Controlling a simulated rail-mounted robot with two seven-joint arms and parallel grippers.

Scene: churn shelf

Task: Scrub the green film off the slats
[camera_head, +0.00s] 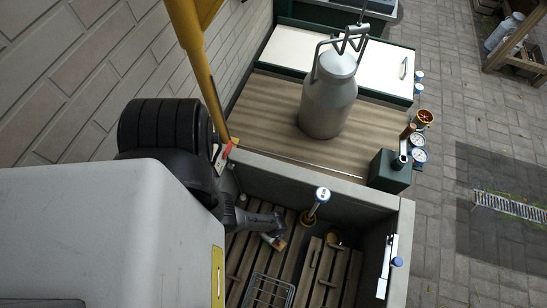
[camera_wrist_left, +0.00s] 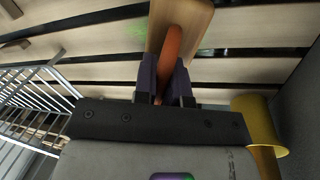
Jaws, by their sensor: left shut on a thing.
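The wooden slats (camera_head: 239,262) line the floor of a grey trough. In the left wrist view the pale slats (camera_wrist_left: 100,67) run across with dark gaps between them. Faint green film (camera_wrist_left: 137,30) shows on a slat left of the brush, with another trace (camera_wrist_left: 208,42) to its right. My left gripper (camera_wrist_left: 170,80) is shut on the orange handle of a wooden brush (camera_wrist_left: 190,14). In the head view my left gripper (camera_head: 274,226) is low inside the trough, with the brush (camera_head: 276,243) at the slats. Brush contact is hidden. My right gripper is not in view.
A wire rack (camera_head: 268,292) stands on the slats, close left of the gripper in the wrist view (camera_wrist_left: 30,92). A yellow cup-like part (camera_wrist_left: 257,122) is close right. The trough wall (camera_head: 310,181) and a metal churn (camera_head: 328,104) are behind.

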